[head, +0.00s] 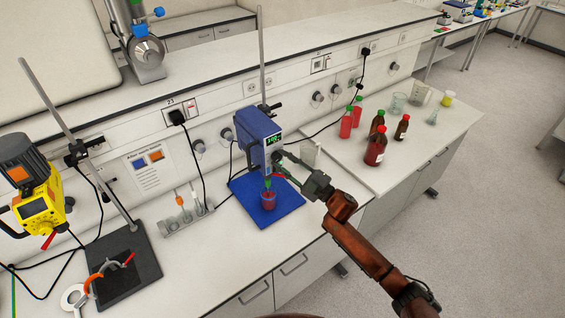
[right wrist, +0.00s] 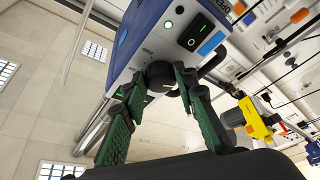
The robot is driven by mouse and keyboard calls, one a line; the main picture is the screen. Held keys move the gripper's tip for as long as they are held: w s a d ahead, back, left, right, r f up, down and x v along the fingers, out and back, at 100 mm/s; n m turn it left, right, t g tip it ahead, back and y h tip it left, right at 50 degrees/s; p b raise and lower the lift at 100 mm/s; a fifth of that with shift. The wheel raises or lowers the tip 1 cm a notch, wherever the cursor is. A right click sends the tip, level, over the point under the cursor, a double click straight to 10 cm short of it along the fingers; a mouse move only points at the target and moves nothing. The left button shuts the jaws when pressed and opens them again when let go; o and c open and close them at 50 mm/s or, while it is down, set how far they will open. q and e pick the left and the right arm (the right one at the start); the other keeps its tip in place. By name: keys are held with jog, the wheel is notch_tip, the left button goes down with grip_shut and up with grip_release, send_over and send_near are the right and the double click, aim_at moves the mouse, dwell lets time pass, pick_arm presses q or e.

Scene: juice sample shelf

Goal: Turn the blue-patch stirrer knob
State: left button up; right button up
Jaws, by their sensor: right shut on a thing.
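The blue stirrer (head: 257,135) stands on the blue patch (head: 285,207), clamped to an upright rod, with a lit green display. A beaker of red liquid (head: 268,201) stands beneath it on the patch. My right gripper (head: 281,161) reaches the stirrer's lower right side from the right. In the right wrist view, its green fingers close around the dark stirrer knob (right wrist: 158,71) under the blue housing (right wrist: 157,35). My left gripper is not in view.
A yellow stirrer (head: 35,208) and a dark stand base (head: 122,262) are at the left. A small rack (head: 187,224) stands left of the patch. Brown bottles (head: 375,147), red bottles (head: 346,124) and glassware (head: 398,103) stand on the bench at the right.

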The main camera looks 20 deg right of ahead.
jog(key=shift+n+g, duration=0.5)
jog(key=shift+n, duration=0.6)
jog(key=o, duration=1.2)
jog(key=shift+r, duration=0.1)
jog(key=shift+c, duration=0.2)
jog(key=v, duration=1.2)
jog(key=shift+d, duration=0.1)
